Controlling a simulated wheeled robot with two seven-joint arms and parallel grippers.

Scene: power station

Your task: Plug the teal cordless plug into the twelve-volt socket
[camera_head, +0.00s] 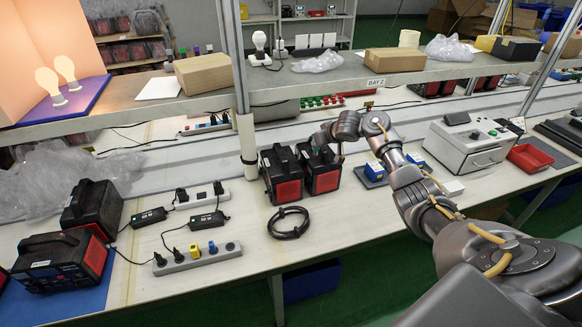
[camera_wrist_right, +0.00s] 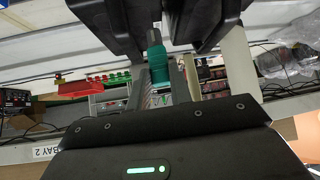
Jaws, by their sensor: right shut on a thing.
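The teal cordless plug (camera_wrist_right: 158,62) shows in the right wrist view, held between the fingers of my right gripper (camera_wrist_right: 161,80), which is shut on it. In the head view my right gripper (camera_head: 339,156) is beside the upper right of the right-hand black-and-red power station (camera_head: 322,172); its fingers are small there and the plug is mostly hidden. A second power station (camera_head: 282,175) stands close on its left. The twelve-volt socket cannot be made out, and I cannot tell whether the plug touches anything. My left gripper is in neither view.
A coiled black cable (camera_head: 289,222) lies before the stations. Power strips (camera_head: 198,257) with plugs and adapters are to the left, beside more stations (camera_head: 62,262). A blue-topped block (camera_head: 374,171), a grey box (camera_head: 468,143) and a red tray (camera_head: 529,157) are right. A shelf hangs above.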

